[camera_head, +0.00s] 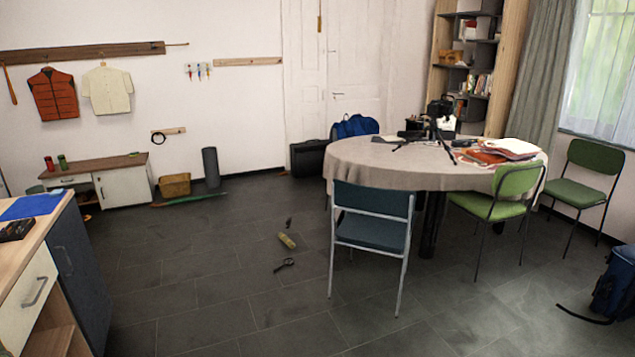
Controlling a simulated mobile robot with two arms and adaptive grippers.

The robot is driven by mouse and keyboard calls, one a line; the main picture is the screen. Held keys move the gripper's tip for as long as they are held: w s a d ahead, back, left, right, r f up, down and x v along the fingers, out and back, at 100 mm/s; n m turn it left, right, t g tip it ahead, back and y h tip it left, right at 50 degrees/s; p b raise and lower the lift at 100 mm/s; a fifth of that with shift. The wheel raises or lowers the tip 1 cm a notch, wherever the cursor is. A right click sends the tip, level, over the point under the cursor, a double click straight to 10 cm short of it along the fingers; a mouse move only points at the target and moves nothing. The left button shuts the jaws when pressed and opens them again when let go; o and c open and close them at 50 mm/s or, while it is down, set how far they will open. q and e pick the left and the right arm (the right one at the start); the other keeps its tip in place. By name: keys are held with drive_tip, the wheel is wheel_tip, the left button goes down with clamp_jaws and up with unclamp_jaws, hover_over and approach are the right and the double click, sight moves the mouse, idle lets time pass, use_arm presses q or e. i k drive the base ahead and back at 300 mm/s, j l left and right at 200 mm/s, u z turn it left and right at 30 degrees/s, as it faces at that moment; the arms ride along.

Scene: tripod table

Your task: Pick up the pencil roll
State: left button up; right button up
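A small yellow-green roll-shaped object (287,241) lies on the dark tiled floor, left of the blue chair. It may be the pencil roll, but it is too small to tell for sure. A small dark object (288,222) lies just behind it, and a dark object with a round end (284,264) lies in front of it. Neither of my grippers is in view.
A round table (350,165) with a grey cloth bears papers (495,152) and a black tripod. A blue chair (373,221) and green chairs (500,205) stand around it. A cabinet (40,262) is at left. The floor between is mostly clear.

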sight(288, 243)
drive_tip(key=i+l+z, duration=0.2)
drive_tip(key=i, duration=0.65)
drive_tip(key=i+l+z, duration=0.25)
drive_tip(key=i, duration=0.65)
drive_tip(key=i+l+u, duration=0.1)
drive_tip(key=i+u, duration=0.25)
drive_tip(key=i, duration=0.2)
drive_tip(key=i+l+u, duration=0.4)
drive_tip(key=i, duration=0.2)
drive_tip(key=i+l+u, duration=0.35)
drive_tip(key=i, duration=0.15)
drive_tip(key=i+j, duration=0.2)
drive_tip(key=j, duration=0.2)
drive_tip(key=i+j+z, duration=0.1)
drive_tip(key=j, duration=0.25)
drive_tip(key=i+j, duration=0.25)
drive_tip(key=j, duration=0.15)
drive_tip(key=i+j+z, duration=0.1)
drive_tip(key=j, duration=0.3)
drive_tip(key=i+j, duration=0.2)
drive_tip(key=j, duration=0.2)
